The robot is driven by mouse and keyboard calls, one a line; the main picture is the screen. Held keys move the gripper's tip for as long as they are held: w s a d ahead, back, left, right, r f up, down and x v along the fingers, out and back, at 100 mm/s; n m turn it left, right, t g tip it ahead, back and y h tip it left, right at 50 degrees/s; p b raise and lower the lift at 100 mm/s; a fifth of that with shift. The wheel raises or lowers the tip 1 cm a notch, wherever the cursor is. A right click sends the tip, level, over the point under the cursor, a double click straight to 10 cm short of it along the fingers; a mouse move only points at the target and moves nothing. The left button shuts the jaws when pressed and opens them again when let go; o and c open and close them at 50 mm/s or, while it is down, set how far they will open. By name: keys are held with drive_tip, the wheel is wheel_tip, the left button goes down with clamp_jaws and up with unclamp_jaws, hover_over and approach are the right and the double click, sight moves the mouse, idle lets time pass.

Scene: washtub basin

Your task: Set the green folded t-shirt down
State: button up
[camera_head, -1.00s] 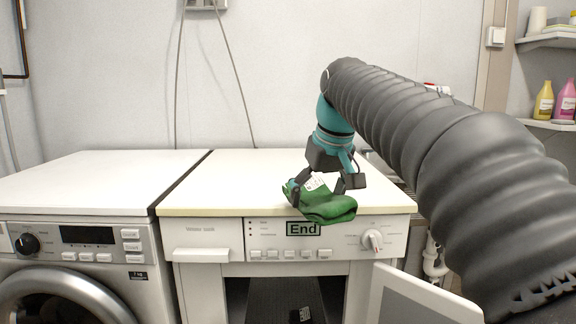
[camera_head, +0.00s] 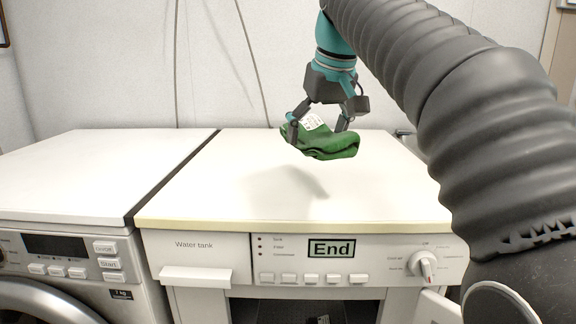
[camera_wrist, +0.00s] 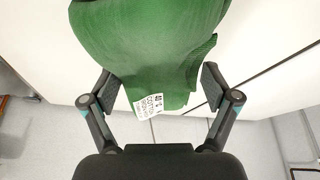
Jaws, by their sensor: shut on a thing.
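The green folded t-shirt (camera_head: 328,143) hangs in my gripper (camera_head: 318,134), above the white top of the right-hand machine (camera_head: 240,190). A shadow lies on the top below it, so it appears clear of the surface. In the wrist view the green folded t-shirt (camera_wrist: 150,45) fills the upper middle, with a white printed label (camera_wrist: 149,106) facing the camera. The fingers of my gripper (camera_wrist: 157,92) stand on either side of the cloth. The exact contact of the fingertips is partly hidden by the fabric.
A washing machine (camera_head: 70,180) stands to the left, its top beside the right-hand machine's top across a dark gap (camera_head: 175,177). Both tops look bare. The front panel carries an "End" display (camera_head: 332,249) and a knob (camera_head: 424,264). A wall (camera_head: 90,70) stands behind.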

hover_over(281, 181)
drive_tip(key=s, duration=0.1)
drive_tip(key=f, duration=0.4)
drive_tip(key=shift+s+d+f, duration=0.15)
drive_tip(key=shift+d+f, duration=0.1)
drive_tip(key=shift+f, duration=0.05)
drive_tip(key=shift+f+b, duration=0.85)
drive_tip(key=shift+f, duration=1.15)
drive_tip(key=shift+f, duration=0.15)
drive_tip(key=o, duration=1)
drive_tip(key=p+v, duration=0.3)
drive_tip(key=v, duration=0.9)
